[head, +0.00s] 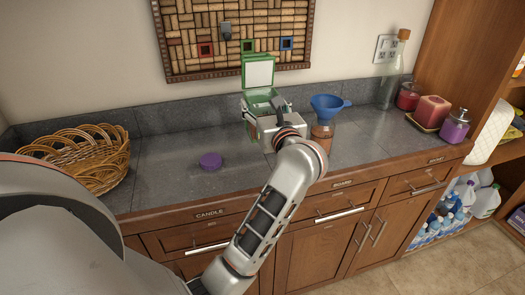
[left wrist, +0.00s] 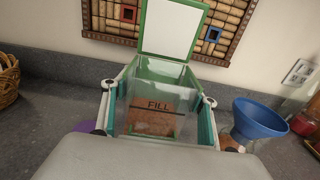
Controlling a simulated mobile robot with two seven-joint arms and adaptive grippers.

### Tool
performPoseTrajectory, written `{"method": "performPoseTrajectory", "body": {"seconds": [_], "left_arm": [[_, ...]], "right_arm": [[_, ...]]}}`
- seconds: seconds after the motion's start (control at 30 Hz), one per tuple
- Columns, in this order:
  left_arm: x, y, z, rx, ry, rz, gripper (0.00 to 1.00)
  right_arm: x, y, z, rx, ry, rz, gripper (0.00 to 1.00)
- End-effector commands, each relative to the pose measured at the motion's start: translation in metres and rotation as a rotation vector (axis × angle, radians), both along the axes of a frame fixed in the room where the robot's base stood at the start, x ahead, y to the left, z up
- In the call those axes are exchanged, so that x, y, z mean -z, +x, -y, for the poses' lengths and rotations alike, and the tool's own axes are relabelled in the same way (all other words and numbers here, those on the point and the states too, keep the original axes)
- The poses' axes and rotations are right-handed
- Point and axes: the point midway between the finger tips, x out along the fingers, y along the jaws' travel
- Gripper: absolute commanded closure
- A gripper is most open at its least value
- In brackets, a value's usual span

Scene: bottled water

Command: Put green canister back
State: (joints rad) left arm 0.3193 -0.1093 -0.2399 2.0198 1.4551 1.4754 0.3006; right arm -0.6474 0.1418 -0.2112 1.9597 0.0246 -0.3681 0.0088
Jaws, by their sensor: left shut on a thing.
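The green canister (head: 260,97) is a clear box with a green rim and an open, white-panelled lid (head: 258,72). It is at the back of the grey counter, below the cork board. My left gripper (head: 268,115) is shut on it from the front, and its wrist hides the canister's lower part. In the left wrist view the canister (left wrist: 155,100) sits between the two fingers, one on each side. It bears the word FILL and has some brown contents low inside. I cannot tell whether its base touches the counter. My right gripper is not in view.
A blue funnel (head: 326,104) sits on a brown jar (head: 321,136) just right of the canister. A purple lid (head: 210,160) lies to the left. A wicker basket (head: 100,172) stands far left. Candles (head: 431,112) and a bottle (head: 392,78) stand at the right. Front counter is mostly clear.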

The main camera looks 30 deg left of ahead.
Motion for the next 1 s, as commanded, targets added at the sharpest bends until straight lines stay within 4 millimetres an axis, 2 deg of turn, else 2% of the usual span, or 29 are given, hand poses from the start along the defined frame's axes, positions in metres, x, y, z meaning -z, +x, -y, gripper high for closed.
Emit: {"method": "performPoseTrajectory", "body": {"seconds": [0.03, 0.3, 0.4, 0.63, 0.9, 1.0], "left_arm": [[0.017, 0.000, 0.000, 0.000, 0.003, -0.002, 0.80], [0.065, 0.000, -0.001, -0.001, 0.003, -0.005, 0.80], [0.073, 0.000, 0.000, -0.001, 0.002, -0.002, 0.80], [0.081, 0.000, 0.000, 0.000, 0.002, 0.001, 0.80], [0.119, 0.000, 0.000, 0.001, 0.002, -0.005, 0.80], [0.119, 0.000, 0.000, 0.001, 0.001, -0.001, 0.80]], "right_arm": [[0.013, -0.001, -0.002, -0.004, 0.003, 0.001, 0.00], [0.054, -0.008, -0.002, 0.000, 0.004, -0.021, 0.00], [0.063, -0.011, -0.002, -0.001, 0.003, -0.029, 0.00], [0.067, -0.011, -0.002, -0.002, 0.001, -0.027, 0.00], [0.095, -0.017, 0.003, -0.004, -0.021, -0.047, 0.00], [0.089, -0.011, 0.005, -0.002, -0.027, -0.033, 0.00]]}}
